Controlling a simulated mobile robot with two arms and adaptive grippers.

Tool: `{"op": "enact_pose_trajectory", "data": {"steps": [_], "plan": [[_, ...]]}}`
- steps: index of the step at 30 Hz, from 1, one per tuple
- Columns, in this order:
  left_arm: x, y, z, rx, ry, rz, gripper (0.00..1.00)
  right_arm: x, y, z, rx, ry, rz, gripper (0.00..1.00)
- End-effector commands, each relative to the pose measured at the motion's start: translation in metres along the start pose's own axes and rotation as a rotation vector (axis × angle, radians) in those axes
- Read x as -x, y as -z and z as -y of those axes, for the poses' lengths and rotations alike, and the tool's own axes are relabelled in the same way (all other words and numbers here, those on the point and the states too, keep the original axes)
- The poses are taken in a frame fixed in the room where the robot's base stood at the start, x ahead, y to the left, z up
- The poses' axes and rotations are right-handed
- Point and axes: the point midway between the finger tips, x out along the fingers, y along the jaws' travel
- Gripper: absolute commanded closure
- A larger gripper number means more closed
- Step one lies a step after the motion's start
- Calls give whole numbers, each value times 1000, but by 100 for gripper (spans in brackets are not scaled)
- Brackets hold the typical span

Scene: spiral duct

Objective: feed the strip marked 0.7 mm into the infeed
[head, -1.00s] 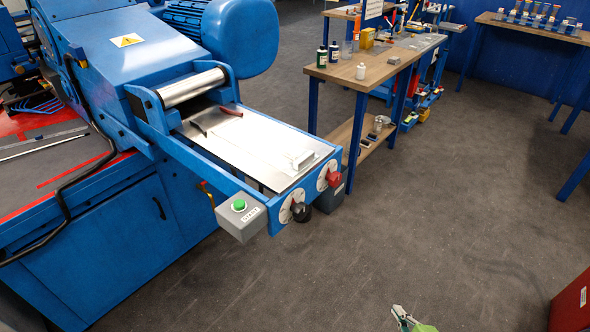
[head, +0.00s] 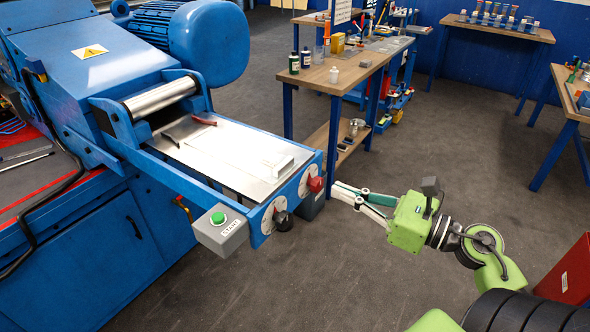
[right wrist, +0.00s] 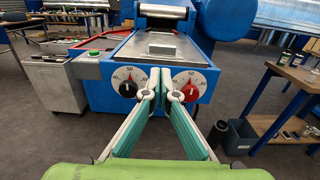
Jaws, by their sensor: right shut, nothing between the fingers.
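The blue machine has a silver infeed table (head: 225,152) leading to a shiny roller (head: 160,98). Pale metal strips (head: 25,158) lie on a dark surface at the far left; I cannot read any 0.7 mm mark. My right gripper (head: 340,190) is shut and empty, its fingertips close to the red knob (head: 314,184) at the table's front end. In the right wrist view the fingers (right wrist: 160,72) point between the black-knob dial (right wrist: 128,88) and the red-knob dial (right wrist: 190,88); contact cannot be told. My left gripper is not in view.
A pale block (head: 279,165) and a red-handled item (head: 203,121) lie on the infeed table. A grey box with a green start button (head: 218,218) sticks out at its front corner. A wooden workbench (head: 345,75) stands behind. A red box (head: 568,275) is at right.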

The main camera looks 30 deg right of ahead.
Motion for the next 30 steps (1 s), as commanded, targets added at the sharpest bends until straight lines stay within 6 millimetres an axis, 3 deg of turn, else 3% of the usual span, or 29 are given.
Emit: {"op": "enact_pose_trajectory", "data": {"steps": [15,21,30], "plan": [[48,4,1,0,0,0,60,-96,-6,1,-4,1,4,100],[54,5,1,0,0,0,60,-111,-2,1,-5,2,2,100],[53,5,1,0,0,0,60,-113,0,1,-4,3,2,100]]}}
